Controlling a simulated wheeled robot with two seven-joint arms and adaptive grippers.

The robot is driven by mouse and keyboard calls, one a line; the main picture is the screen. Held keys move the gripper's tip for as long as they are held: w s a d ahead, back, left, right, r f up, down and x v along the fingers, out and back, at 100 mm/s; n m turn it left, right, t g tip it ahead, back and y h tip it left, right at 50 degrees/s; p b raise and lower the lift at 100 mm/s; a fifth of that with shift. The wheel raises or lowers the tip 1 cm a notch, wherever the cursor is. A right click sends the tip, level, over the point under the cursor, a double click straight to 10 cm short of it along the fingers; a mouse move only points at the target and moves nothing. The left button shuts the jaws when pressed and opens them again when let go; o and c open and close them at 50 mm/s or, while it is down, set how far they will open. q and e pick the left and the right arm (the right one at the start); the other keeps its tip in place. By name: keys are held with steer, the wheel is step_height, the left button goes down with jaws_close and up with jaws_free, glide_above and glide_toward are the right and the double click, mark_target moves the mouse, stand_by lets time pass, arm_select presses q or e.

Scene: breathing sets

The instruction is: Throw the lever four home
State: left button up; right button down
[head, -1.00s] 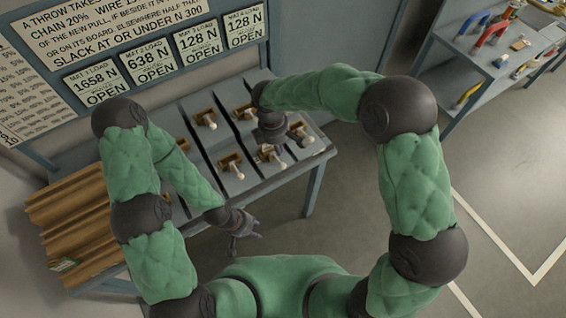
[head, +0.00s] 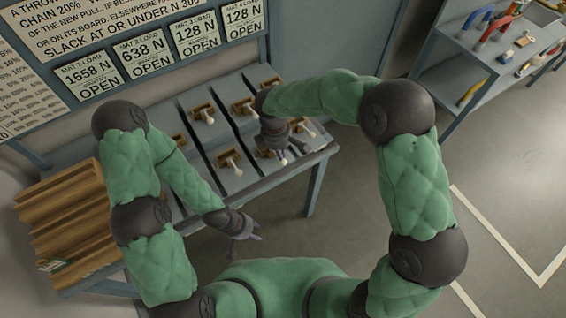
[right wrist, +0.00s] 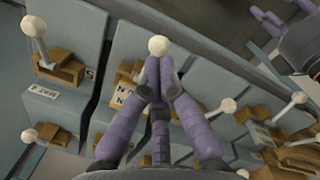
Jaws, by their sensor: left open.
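Several white-knobbed levers on tan wooden blocks stand on the grey sloped bench panels, including a back one (head: 245,106) and a front one (head: 230,165). My right gripper (head: 280,150) is low over the front levers near the bench's right end. In the right wrist view its purple fingers (right wrist: 159,75) are drawn close together, with a white lever knob (right wrist: 158,45) just past their tips. The fingers hide that lever's stem, so I cannot tell whether they grip it. I cannot read which lever is number four. My left gripper (head: 250,228) is open and empty before the bench.
The board's mat 4 plate (head: 242,20) reads 128 N, OPEN. A neighbouring lever (right wrist: 297,97) stands right of my fingers in the right wrist view. Brown ridged boards (head: 65,220) lie at the left. A tool shelf (head: 470,65) stands at the upper right, beyond open floor.

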steer(key=shift+f, duration=0.55)
steer(key=shift+f+b, duration=0.1)
steer(key=shift+b, duration=0.2)
steer(key=shift+f+b, duration=1.15)
steer(key=shift+f, duration=0.85)
steer(key=shift+r, duration=0.2)
steer(key=a, duration=0.1)
steer(key=a+r+p, duration=0.1)
steer(key=a, duration=0.1)
steer(key=shift+w, duration=0.1)
